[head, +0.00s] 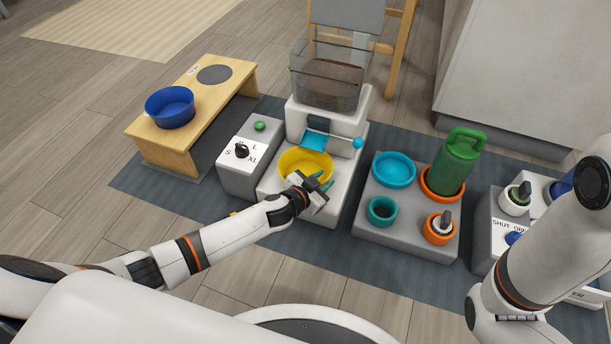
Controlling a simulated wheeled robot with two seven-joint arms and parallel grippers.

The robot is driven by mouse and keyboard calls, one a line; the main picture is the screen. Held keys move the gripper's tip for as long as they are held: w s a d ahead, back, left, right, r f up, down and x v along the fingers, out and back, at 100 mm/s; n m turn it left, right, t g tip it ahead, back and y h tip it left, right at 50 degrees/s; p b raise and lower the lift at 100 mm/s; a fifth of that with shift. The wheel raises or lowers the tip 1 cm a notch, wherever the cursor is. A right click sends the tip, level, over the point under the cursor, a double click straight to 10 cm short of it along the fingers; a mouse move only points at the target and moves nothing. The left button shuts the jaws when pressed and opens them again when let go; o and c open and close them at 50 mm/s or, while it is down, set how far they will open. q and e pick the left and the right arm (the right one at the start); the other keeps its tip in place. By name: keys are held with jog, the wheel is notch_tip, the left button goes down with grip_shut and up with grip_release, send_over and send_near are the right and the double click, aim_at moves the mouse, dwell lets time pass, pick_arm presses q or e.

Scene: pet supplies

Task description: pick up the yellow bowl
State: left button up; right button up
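The yellow bowl (296,164) sits upright on the white base of the food dispenser, under its blue chute. My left gripper (322,181) is at the bowl's front right rim and hides part of that side.
The dispenser (328,110) stands over the bowl. A grey box with a dial (241,152) is on its left, and a grey stand (405,230) with a blue bowl (394,168) and green bottle (457,160) on its right. A wooden bench (178,145) holds a dark blue bowl (170,107).

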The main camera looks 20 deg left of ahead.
pick_arm(q)
grip_shut()
dwell(0.4)
